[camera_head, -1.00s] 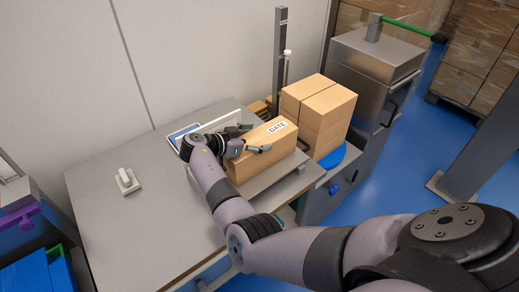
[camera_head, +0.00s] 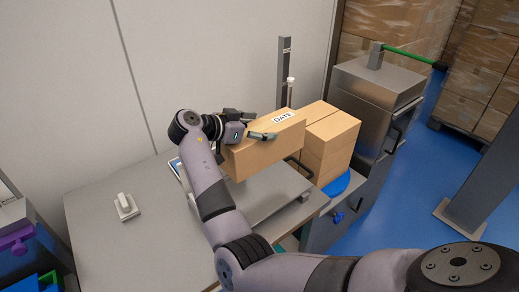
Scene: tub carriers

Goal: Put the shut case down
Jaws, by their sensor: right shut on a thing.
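The shut case is a brown cardboard box (camera_head: 265,150) with a white DATE label on its top. My right gripper (camera_head: 250,132) is shut on the case, with its fingers over the upper part. The case is held raised and slightly tilted above a flat grey metal plate (camera_head: 262,203) on the table. The far side of the case and part of the grip are hidden. My left gripper is not in view.
A grey post (camera_head: 284,70) rises behind. The grey table (camera_head: 120,245) has free room at left, apart from a small white-handled block (camera_head: 125,206).

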